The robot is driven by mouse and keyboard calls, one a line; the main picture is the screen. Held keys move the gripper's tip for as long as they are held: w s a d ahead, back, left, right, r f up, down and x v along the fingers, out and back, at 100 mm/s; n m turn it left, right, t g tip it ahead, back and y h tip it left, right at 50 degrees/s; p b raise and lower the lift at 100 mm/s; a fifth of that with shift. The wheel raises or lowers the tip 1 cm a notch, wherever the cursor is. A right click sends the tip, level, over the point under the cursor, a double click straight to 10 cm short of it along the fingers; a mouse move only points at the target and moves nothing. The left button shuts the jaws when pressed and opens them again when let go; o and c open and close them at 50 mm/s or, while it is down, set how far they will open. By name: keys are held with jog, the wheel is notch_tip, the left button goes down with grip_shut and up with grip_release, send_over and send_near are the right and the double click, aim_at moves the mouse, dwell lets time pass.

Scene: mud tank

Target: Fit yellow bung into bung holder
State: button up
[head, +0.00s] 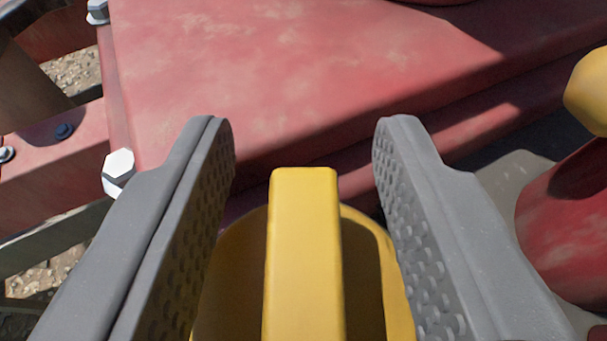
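My gripper (303,150) is open, with its two grey dimpled fingers on either side of a yellow bung (303,250). The bung's upright yellow tab stands between the fingers, with a visible gap on each side. Its round yellow body lies below the tab, partly hidden by the fingers and cut off by the bottom edge. I cannot tell from this view what the bung rests in. No bung holder can be made out for certain.
A red metal panel (260,70) with a stepped edge lies beyond the fingers. Bolts (119,166) line its left side, near red framework. At right are a red cylinder (570,215) and a rounded yellow part (588,90) above it. Gravelly ground shows at left.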

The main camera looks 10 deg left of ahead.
jog(key=shift+s+r, duration=0.1)
jog(key=shift+s, duration=0.05)
jog(key=p+v, duration=0.2)
jog(key=v, duration=1.1)
jog(key=shift+s+p, duration=0.2)
jog(key=shift+p, duration=0.15)
jog(key=shift+d+r, duration=0.1)
